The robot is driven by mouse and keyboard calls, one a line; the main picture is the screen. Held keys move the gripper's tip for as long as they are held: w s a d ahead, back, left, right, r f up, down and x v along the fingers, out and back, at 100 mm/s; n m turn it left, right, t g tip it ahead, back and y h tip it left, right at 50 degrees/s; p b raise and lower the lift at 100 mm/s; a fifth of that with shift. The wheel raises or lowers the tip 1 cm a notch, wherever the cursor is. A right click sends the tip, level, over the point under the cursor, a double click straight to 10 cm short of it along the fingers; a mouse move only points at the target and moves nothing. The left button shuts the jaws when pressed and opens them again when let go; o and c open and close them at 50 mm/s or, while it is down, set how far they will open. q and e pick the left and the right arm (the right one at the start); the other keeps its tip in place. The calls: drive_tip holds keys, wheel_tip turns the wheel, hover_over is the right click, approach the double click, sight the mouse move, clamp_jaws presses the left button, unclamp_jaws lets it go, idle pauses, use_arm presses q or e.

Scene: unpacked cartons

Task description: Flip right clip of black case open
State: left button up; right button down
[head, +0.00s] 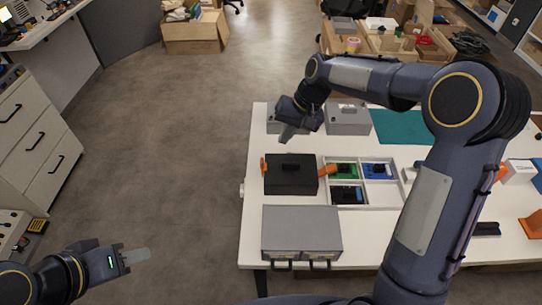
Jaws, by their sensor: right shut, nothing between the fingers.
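The black case (285,179) lies closed on the white table, with a dark handle on top. Its right orange clip (328,170) sticks out sideways from the case's right edge, towards the tray. Its left orange clip (263,167) stands close along the left edge. My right gripper (288,134) is shut and empty, above and behind the case, with its fingertips apart from both clips. My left gripper (137,256) is over the floor, left of the table and away from the case; its fingers overlap in this view, so its opening is unclear.
A white divided tray (349,181) with green and blue items is right of the case. A grey box (300,228) stands in front and another grey box (348,118) behind. A teal mat (398,127) lies at the back. My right arm crosses the table's right side.

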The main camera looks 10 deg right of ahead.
sight(266, 166)
drive_tip(key=p+x, duration=0.1)
drive_tip(key=x, duration=0.9)
idle(0.4)
drive_tip(key=shift+a+r+h+p, duration=0.1)
drive_tip(key=shift+a+h+p, duration=0.05)
drive_tip(key=shift+h+p, duration=0.15)
